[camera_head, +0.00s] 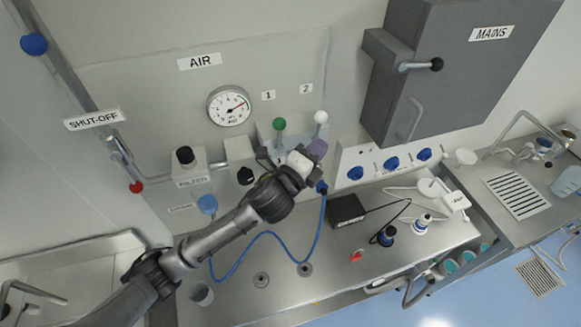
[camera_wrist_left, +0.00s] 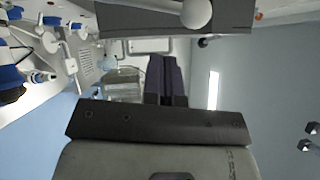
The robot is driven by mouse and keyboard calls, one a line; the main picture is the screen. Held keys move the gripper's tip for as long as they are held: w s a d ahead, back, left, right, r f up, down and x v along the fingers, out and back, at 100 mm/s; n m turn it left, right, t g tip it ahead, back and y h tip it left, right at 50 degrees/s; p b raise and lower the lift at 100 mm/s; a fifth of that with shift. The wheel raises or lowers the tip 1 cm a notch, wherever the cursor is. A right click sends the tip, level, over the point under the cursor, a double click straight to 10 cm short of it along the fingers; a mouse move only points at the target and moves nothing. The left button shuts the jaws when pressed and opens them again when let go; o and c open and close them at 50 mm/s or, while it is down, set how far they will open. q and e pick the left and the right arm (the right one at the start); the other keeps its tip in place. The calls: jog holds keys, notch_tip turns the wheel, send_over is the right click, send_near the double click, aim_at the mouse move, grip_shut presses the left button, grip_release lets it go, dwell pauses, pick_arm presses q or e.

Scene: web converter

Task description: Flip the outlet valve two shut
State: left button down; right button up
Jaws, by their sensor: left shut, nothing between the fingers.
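The outlet valve two lever, with a white ball knob (camera_head: 321,117), stands on the wall block under the label 2 (camera_head: 306,88). The white knob is also at the top of the left wrist view (camera_wrist_left: 197,13), with its pale stem running left. The green-knobbed lever of valve one (camera_head: 279,124) stands to its left. My left gripper (camera_head: 317,149) is just below the white knob, its purple fingers shut and empty. The fingers also show in the left wrist view (camera_wrist_left: 167,80), apart from the knob in that picture. The gripper hides the lower part of the valve block. My right gripper is not visible.
A pressure gauge (camera_head: 229,106) is on the AIR panel to the left. A grey MAINS cabinet (camera_head: 435,70) juts out to the right. A blue hose (camera_head: 262,236) and a black box (camera_head: 346,210) are on the steel counter below.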

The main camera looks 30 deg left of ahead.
pick_arm(q)
jog(key=b+v, duration=0.2)
jog(key=v, duration=0.7)
jog(key=b, duration=0.3)
send_near(315, 135)
jog(key=w+d+r, duration=0.4)
jog(key=w, duration=0.1)
jog(key=shift+w+a+r, duration=0.15)
jog(key=shift+w+a, duration=0.15)
jog(key=shift+w, duration=0.4)
